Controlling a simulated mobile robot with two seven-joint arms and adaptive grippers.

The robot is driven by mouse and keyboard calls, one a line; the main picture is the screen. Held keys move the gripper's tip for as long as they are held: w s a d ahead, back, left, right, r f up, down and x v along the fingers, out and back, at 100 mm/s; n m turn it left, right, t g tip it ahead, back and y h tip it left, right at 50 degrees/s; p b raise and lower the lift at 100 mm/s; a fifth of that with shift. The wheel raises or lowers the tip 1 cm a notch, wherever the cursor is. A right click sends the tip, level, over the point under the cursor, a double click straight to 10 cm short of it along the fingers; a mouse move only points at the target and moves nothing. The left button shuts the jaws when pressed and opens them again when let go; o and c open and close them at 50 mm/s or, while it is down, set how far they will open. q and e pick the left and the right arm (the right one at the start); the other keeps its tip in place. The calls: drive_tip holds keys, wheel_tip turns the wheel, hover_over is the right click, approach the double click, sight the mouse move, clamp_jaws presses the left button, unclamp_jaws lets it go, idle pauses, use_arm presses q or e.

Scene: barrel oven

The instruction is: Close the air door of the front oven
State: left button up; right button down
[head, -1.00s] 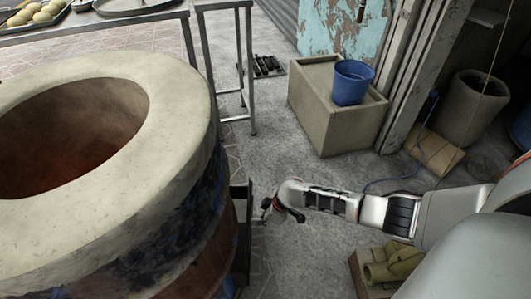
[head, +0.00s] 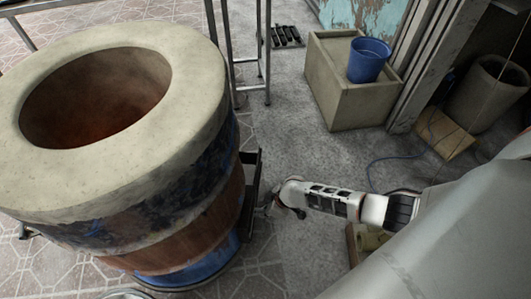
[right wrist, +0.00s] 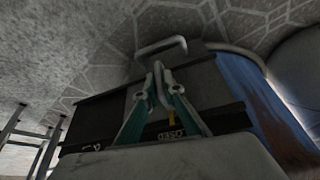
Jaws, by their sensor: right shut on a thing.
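The front oven (head: 215,75) is a big barrel with a thick pale rim and a dark open mouth, at the left of the head view. A black box-like air door (head: 251,185) juts from its lower right side. In the right wrist view the air door (right wrist: 98,120) is a dark panel with an upside-down "CLOSED" label and a grey bracket handle (right wrist: 160,47). My right gripper (head: 270,208) is low beside the air door. In the wrist view its fingertips (right wrist: 157,68) meet at the handle; the exact contact is unclear. My left gripper is out of view.
A metal table frame (head: 232,60) stands behind the oven. A beige box (head: 345,100) with a blue bucket (head: 368,62) stands further back right. A blue hose (head: 390,160) lies on the floor.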

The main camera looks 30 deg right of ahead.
drive_tip(key=c, duration=2.2)
unclamp_jaws()
drive_tip(key=shift+s+a+f, duration=0.15)
drive_tip(key=shift+s+f, duration=0.05)
drive_tip(key=shift+s, duration=0.15)
drive_tip(key=shift+o, duration=0.2)
drive_tip(key=shift+r, duration=0.1)
drive_tip(key=shift+w, duration=0.15)
drive_tip(key=shift+r, duration=0.15)
drive_tip(key=v, duration=1.1)
drive_tip(key=shift+r, duration=0.35)
